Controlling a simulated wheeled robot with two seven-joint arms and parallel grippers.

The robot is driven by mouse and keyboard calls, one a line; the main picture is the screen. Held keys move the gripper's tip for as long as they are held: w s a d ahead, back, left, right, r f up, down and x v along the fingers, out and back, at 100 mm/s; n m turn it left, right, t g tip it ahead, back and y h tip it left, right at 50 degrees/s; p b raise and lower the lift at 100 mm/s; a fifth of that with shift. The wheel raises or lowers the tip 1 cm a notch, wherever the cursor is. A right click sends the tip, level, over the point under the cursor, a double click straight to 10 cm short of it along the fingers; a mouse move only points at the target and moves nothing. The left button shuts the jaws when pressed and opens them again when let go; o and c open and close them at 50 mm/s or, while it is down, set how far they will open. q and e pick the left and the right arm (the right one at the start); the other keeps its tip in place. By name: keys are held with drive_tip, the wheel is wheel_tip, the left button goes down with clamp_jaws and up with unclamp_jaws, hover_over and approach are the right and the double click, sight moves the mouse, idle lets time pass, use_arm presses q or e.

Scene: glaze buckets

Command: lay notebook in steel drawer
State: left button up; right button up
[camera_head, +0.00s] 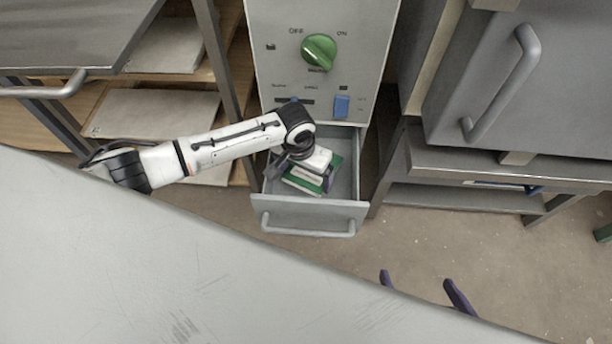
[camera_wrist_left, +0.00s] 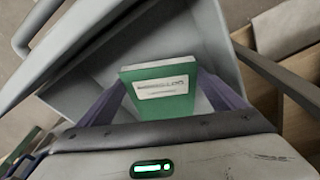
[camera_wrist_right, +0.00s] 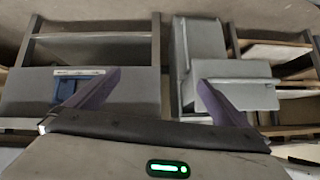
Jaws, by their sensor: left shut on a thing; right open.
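The steel drawer (camera_head: 310,214) is pulled open below a grey panel in the head view. The green notebook (camera_head: 302,183), with a pale label, shows within the drawer's outline, partly hidden by my left wrist. My left gripper (camera_head: 302,174) reaches over the drawer and is shut on the notebook. In the left wrist view the notebook (camera_wrist_left: 160,90) stands between the two purple fingers, with the grey drawer (camera_wrist_left: 112,62) behind it. Whether it touches the drawer floor I cannot tell. My right gripper (camera_head: 422,287) is open and empty beyond the table edge; the drawer (camera_wrist_right: 238,93) shows in its view.
The panel above the drawer has a green knob (camera_head: 319,51) and a blue switch (camera_head: 342,105). A grey door with a handle (camera_head: 505,85) and low shelves stand at the right. Wooden shelves with boards (camera_head: 152,112) are at the left. A pale table (camera_head: 150,270) fills the front.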

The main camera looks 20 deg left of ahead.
use_arm(q)
drive_tip(key=shift+f, duration=0.1)
drive_tip(key=o, duration=1.1)
drive_tip(key=shift+f, duration=0.1)
use_arm(e)
drive_tip(key=shift+a, duration=0.15)
use_arm(q)
wheel_tip(320, 180, up, 12)
drive_tip(key=s+p, duration=0.1)
drive_tip(key=p, duration=0.3)
drive_tip(key=shift+s+r, duration=0.2)
drive_tip(key=shift+s, duration=0.15)
use_arm(e)
drive_tip(key=shift+s+d+r+g, duration=0.15)
drive_tip(key=shift+d+r+g, duration=0.2)
drive_tip(key=shift+r, duration=0.45)
use_arm(q)
drive_tip(key=shift+a, duration=0.1)
